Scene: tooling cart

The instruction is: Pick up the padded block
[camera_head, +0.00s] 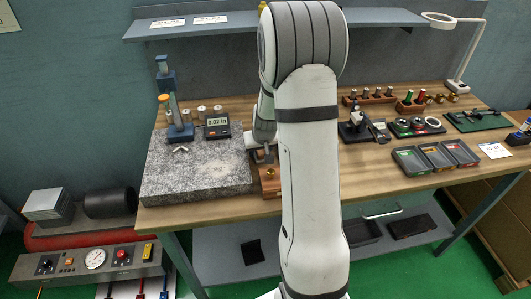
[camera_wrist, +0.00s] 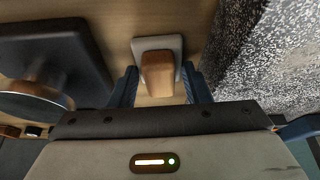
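In the wrist view a brown block with rounded edges (camera_wrist: 158,72) sits against a pale grey square pad (camera_wrist: 172,42); I take it to be the padded block. My gripper (camera_wrist: 160,92) has its two blue fingers spread, one on each side of the block. Narrow gaps seem to show beside the block, so it does not look clamped. In the head view my gripper (camera_head: 262,154) is low over the bench, just right of the granite plate. My arm hides much of the bench there, and I cannot clearly make out the block in that view.
The speckled granite plate (camera_head: 200,178) lies close by on the left, with a gauge (camera_head: 217,128) on it. It shows at right in the wrist view (camera_wrist: 270,60). A dark box with a round metal part (camera_wrist: 50,65) is on the other side. Small trays (camera_head: 437,156) stand farther right.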

